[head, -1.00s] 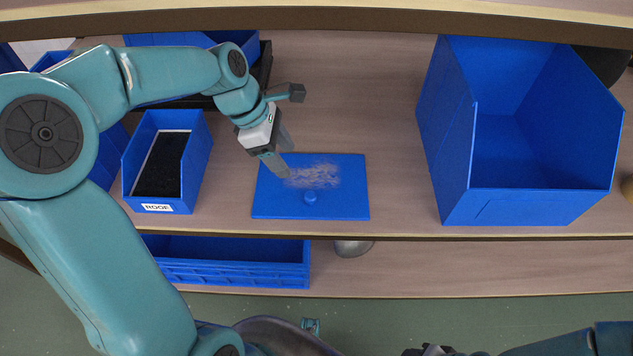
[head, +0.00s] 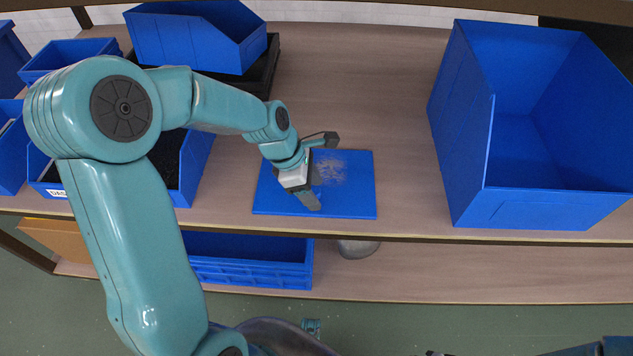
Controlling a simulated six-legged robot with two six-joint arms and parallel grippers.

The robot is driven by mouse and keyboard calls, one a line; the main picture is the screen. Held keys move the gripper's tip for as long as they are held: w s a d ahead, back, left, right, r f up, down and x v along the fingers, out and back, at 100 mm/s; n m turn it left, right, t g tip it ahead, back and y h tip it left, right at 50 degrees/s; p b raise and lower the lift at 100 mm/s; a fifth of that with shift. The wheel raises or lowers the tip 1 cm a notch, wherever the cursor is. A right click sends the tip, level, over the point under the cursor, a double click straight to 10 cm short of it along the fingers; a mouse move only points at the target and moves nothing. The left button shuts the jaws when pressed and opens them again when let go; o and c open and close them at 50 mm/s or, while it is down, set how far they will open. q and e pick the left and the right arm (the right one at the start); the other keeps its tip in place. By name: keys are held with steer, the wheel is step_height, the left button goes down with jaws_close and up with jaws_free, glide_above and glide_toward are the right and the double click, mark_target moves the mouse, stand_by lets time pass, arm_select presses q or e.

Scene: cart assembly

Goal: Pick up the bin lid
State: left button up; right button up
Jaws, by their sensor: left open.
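The bin lid (head: 351,191) is a flat blue rectangular plate with a pale scuffed patch. It lies on the wooden shelf, close to the front edge. My left gripper (head: 315,200) is open and over the left-middle part of the lid, with its fingers pointing down toward the front. It hides the small knob on the lid. I cannot tell whether the fingers touch the lid or are around the knob. My right gripper is not clearly visible; only a part of that arm shows at the bottom right.
A large open blue bin (head: 470,150) stands to the right of the lid. Smaller blue bins (head: 195,155) stand at the left, partly behind my left arm. Another blue bin (head: 200,35) is at the back. A blue crate (head: 250,262) sits on the shelf below. The shelf between lid and large bin is clear.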

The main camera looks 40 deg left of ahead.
arm_select(q)
steer(key=shift+w+d+f, duration=0.15)
steer(key=shift+d+f, duration=0.1)
steer(key=shift+f, duration=0.35)
jaws_close()
